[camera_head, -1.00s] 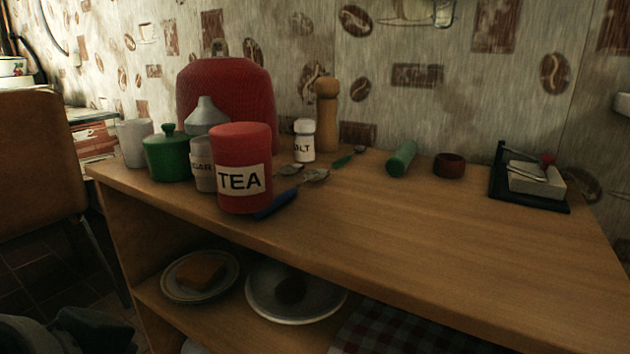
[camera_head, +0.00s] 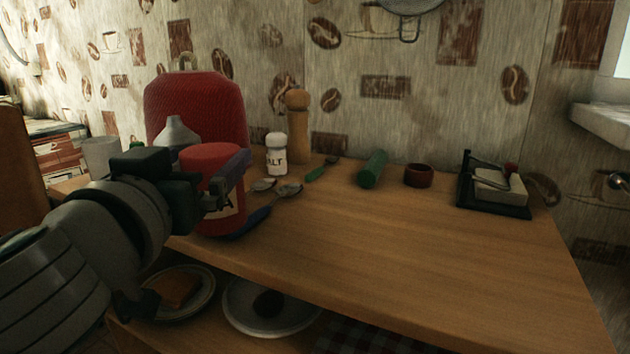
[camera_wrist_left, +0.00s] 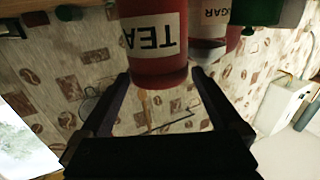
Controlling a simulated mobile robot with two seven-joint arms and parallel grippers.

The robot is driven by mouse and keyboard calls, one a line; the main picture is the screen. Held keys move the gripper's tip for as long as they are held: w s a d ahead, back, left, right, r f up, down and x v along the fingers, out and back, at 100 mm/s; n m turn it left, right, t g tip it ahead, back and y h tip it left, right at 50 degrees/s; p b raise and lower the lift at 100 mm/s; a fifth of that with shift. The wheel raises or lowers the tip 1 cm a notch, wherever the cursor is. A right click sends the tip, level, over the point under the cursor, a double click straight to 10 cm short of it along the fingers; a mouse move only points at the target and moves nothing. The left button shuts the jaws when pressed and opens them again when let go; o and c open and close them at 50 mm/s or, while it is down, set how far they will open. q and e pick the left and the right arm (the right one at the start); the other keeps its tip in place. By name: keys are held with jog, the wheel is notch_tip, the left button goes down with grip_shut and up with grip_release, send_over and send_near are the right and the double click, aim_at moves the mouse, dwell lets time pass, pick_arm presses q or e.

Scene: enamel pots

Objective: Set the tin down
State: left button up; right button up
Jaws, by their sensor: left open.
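The red TEA tin (camera_head: 208,160) stands upright on the wooden counter, toward its left end. My left gripper (camera_head: 222,185) is open at the tin, with one dark finger along its right side. My wrist and gripper hide much of its front and label. In the left wrist view, which is upside down, the tin (camera_wrist_left: 155,62) shows between and just beyond the open fingertips (camera_wrist_left: 158,78). I cannot tell whether a finger touches it. My right gripper is not in view.
A salt shaker (camera_head: 276,155), spoons (camera_head: 287,190) and a wooden mill (camera_head: 298,128) are near the tin. The counter's front right is clear.

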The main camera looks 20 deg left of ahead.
aim_at(211, 149)
pick_arm(q)
jog(key=x, duration=0.3)
jog(key=shift+w, duration=0.2)
jog(key=shift+r, duration=0.1)
jog(key=c, duration=1.4)
